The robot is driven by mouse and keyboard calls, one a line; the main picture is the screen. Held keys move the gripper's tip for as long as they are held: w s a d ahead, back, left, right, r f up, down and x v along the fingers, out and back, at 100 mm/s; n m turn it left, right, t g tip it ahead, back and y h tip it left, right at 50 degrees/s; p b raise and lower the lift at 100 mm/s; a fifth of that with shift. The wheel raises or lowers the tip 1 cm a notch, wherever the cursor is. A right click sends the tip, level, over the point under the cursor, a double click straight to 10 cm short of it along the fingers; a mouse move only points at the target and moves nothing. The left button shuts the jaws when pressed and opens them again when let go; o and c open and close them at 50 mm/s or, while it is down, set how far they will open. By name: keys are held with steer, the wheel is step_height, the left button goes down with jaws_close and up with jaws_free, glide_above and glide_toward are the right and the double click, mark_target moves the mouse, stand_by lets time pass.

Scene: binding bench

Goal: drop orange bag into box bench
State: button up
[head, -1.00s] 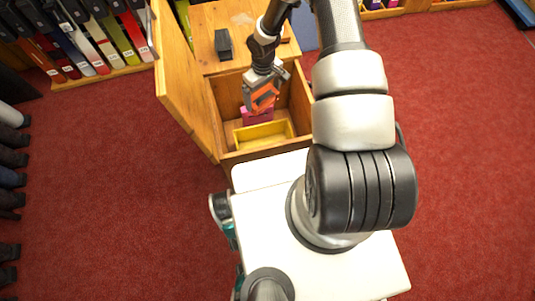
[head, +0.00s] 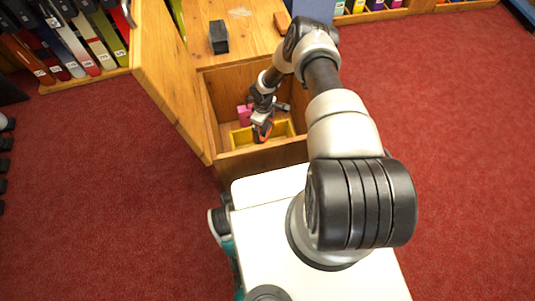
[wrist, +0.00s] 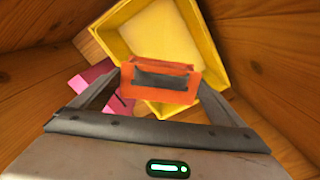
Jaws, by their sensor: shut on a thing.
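The orange bag (wrist: 184,72) is between the fingertips of my gripper (wrist: 160,84) in the wrist view, with a dark opening on its near side. My gripper is shut on it. In the head view the orange bag (head: 264,130) shows small below my gripper (head: 263,119). The wooden box bench (head: 265,156) is open, its lid (head: 168,75) standing up on the left. My gripper is down inside the box, over a yellow tray (head: 241,140). The wrist view shows the tray (wrist: 202,35) just beyond the bag; I cannot tell whether they touch.
A pink thing (head: 243,115) lies in the box beside the tray, and shows left of the bag in the wrist view (wrist: 92,82). A black block (head: 219,37) and a brown block (head: 283,22) rest on the bench's fixed top. Wooden walls surround my gripper closely.

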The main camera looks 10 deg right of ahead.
steer(key=shift+f+b, duration=1.05)
steer(key=shift+f, duration=0.95)
steer(key=o, duration=0.8)
steer(key=shift+r, duration=0.1)
step_height(320, 180, up, 17)
steer(key=p, duration=0.5)
steer(key=shift+r, duration=0.15)
